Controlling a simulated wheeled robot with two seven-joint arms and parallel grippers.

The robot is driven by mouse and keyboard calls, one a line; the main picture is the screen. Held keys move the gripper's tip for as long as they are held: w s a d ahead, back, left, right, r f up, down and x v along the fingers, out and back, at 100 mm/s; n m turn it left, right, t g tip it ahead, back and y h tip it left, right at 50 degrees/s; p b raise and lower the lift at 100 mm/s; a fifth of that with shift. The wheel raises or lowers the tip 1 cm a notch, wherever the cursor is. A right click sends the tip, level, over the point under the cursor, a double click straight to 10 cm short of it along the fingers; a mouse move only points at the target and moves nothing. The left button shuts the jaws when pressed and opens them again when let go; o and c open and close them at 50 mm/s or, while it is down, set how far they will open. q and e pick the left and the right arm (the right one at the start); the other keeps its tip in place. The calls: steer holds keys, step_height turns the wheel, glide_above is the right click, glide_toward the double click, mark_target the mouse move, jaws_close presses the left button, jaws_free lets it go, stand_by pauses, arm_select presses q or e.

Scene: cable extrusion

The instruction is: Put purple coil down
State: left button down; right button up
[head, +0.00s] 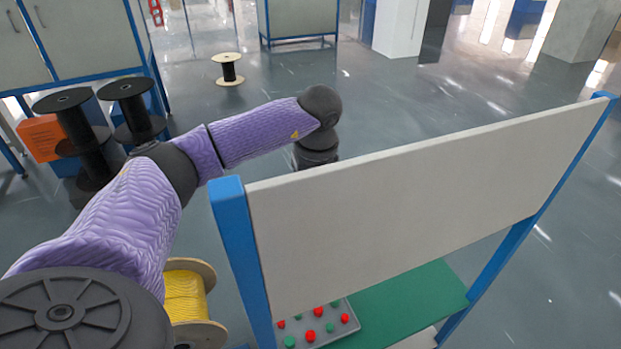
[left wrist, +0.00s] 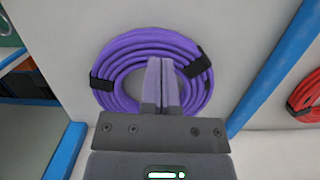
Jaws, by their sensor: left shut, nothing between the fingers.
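The purple coil (left wrist: 118,65) rests against a white panel in the left wrist view, with black straps around it at its left and right. I cannot tell whether it hangs or lies there. My left gripper (left wrist: 161,62) is shut and empty, its fingers in front of the coil's middle and lower part. Whether the fingertips touch the coil is unclear. In the head view my left arm reaches behind a white board (head: 410,190), which hides the gripper and the coil. My right gripper is in neither view.
A red coil (left wrist: 305,95) is on the white surface at the right, past a blue post (left wrist: 275,65). In the head view, a yellow cable spool (head: 185,295) stands below my arm. A button panel (head: 325,338) and green surface (head: 415,305) lie under the board.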

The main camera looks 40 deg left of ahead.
arm_select(q)
steer(key=shift+r, duration=0.4)
step_height(320, 180, up, 8)
steer(key=s+d, duration=0.1)
steer(key=d, duration=0.1)
steer(key=shift+s+r, duration=0.15)
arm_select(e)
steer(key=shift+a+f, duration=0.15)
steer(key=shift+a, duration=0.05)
